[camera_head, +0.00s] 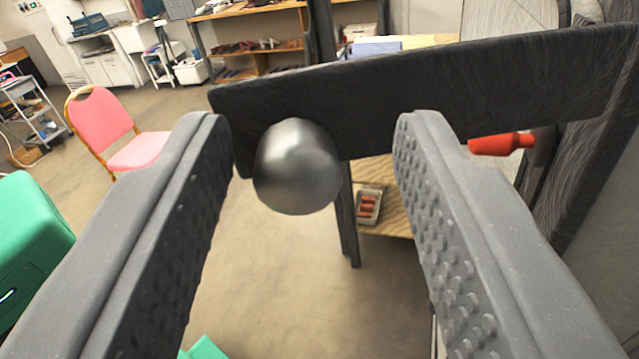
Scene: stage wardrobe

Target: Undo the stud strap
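A black strap (480,85) runs across the upper part of the view, from the upper right to a free-looking end at the left. A round metal stud (297,168) shows at the strap's left part and stands out toward me. My gripper (318,130) is open, with one grey finger on each side of the stud. There is a gap between the stud and each finger, wider on the right. The back of the strap and how the stud passes through it are hidden.
A dark upright post (346,215) stands behind the strap. A red-orange object (500,144) is just below the strap at the right. A wooden table (388,220) holds a small tray (369,206). A green case (30,255) is at the left, and a pink chair (105,125) stands beyond.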

